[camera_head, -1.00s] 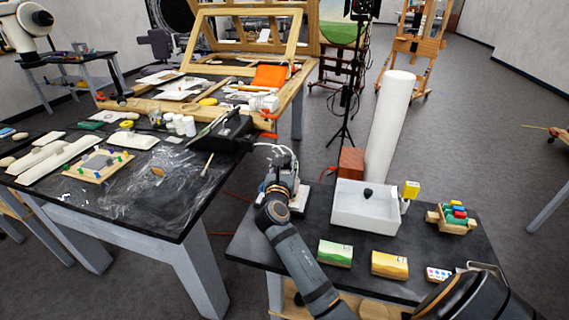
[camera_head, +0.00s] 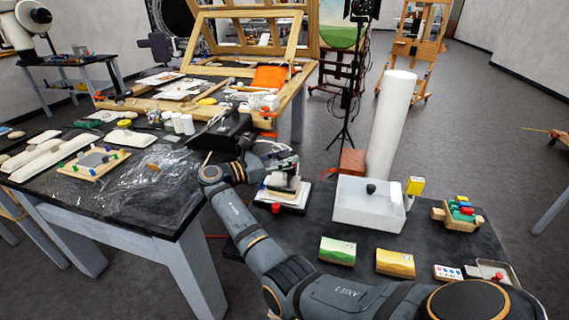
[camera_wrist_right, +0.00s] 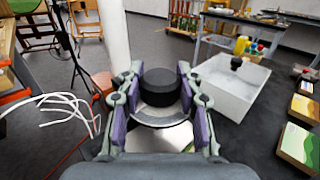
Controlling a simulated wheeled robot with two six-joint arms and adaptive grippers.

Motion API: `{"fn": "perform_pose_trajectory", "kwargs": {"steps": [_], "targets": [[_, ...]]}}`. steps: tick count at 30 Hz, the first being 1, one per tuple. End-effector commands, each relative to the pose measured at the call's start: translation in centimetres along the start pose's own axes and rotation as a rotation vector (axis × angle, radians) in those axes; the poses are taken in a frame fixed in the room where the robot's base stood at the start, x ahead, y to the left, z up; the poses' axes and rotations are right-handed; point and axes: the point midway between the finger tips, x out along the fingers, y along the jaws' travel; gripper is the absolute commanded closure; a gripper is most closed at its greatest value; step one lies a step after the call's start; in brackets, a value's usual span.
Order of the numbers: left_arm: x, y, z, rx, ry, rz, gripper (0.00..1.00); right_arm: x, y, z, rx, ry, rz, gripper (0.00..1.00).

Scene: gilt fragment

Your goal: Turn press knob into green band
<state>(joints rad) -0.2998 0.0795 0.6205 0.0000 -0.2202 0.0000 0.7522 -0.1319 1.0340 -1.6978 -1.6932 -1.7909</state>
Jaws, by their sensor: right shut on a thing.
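My right gripper (camera_wrist_right: 160,95) is shut around the dark round press knob (camera_wrist_right: 160,80), with a purple pad on each side of it. A pale round plate (camera_wrist_right: 165,137) shows under the knob. In the head view my right gripper (camera_head: 282,165) is above the small press (camera_head: 284,198), which stands on the dark table's left part. The press has a pale base and a red button (camera_head: 276,208) at its front. The knob is hidden by my gripper in the head view. I cannot make out the green band or a pointer. My left gripper is not in view.
Green (camera_head: 337,251) and yellow (camera_head: 395,262) blocks lie in front. White cables (camera_wrist_right: 52,112) hang beside the gripper in the wrist view.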

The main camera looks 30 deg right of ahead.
Motion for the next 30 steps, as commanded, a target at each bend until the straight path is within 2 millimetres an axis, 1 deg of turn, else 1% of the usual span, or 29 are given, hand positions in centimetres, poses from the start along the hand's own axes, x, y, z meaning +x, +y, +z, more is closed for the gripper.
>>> {"fn": "perform_pose_trajectory", "kwargs": {"steps": [1, 9, 16, 29, 30], "targets": [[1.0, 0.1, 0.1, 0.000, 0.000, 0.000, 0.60, 0.1, 0.1, -0.4, 0.002, -0.002, -0.030, 0.96], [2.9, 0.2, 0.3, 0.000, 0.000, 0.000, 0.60, 0.0, 0.0, -0.3, 0.001, 0.000, -0.161, 0.96], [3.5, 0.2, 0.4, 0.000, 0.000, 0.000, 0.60, 0.1, 0.0, -0.1, 0.000, 0.001, -0.209, 0.96], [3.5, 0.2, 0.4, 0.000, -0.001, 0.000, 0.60, 0.0, 0.0, -0.1, -0.001, 0.002, -0.218, 0.96], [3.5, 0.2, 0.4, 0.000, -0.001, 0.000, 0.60, 0.0, 0.0, -0.1, -0.001, 0.002, -0.217, 0.62]]}}
